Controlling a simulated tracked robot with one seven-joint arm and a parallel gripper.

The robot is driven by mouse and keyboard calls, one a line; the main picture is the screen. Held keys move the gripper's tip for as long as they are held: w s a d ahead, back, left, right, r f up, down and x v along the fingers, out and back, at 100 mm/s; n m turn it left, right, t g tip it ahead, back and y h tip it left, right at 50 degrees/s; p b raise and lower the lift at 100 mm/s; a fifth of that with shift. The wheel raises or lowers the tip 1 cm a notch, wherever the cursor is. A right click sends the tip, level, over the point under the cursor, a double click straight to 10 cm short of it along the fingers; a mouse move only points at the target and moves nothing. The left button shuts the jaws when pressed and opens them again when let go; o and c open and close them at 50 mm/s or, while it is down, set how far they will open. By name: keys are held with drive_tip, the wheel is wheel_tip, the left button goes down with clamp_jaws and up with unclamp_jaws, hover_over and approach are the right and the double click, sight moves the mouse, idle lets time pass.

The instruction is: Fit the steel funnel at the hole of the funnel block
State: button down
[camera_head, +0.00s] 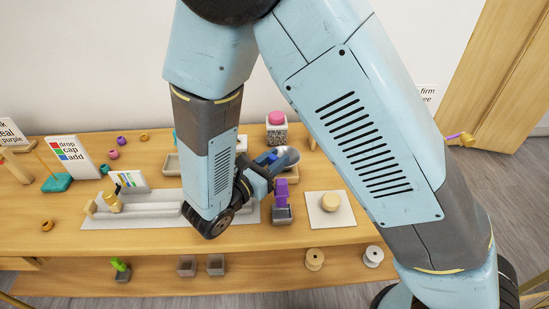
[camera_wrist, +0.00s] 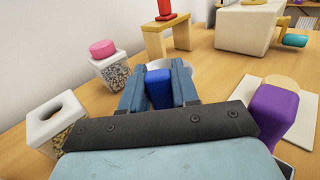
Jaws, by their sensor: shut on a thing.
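My gripper (camera_head: 268,160) is shut on a blue block-like grip, seen between its fingers in the wrist view (camera_wrist: 158,88). A pale steel bowl, seemingly the steel funnel (camera_head: 290,158), is just beyond the fingertips. Its rim also shows behind them in the wrist view (camera_wrist: 187,66). The grip looks like part of it, but their join is hidden. A clear container with a white top and a dark oval hole (camera_wrist: 58,109) stands left of my gripper; it may be the funnel block, but I cannot be sure. The funnel is apart from that hole.
A bead-filled jar with a pink lid (camera_wrist: 103,48) stands behind that container. A purple block (camera_head: 282,191) stands in a small grey holder at right. A wooden arch (camera_wrist: 168,37) and a white block (camera_wrist: 249,29) stand farther off. A round wooden piece (camera_head: 330,202) lies on a white board.

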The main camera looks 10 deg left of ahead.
drive_tip(key=shift+f, duration=0.35)
drive_tip(key=c, duration=0.8)
unclamp_jaws()
drive_tip(key=v, duration=1.3)
drive_tip(key=shift+s+a+f, duration=0.1)
drive_tip(key=shift+s+a, duration=0.15)
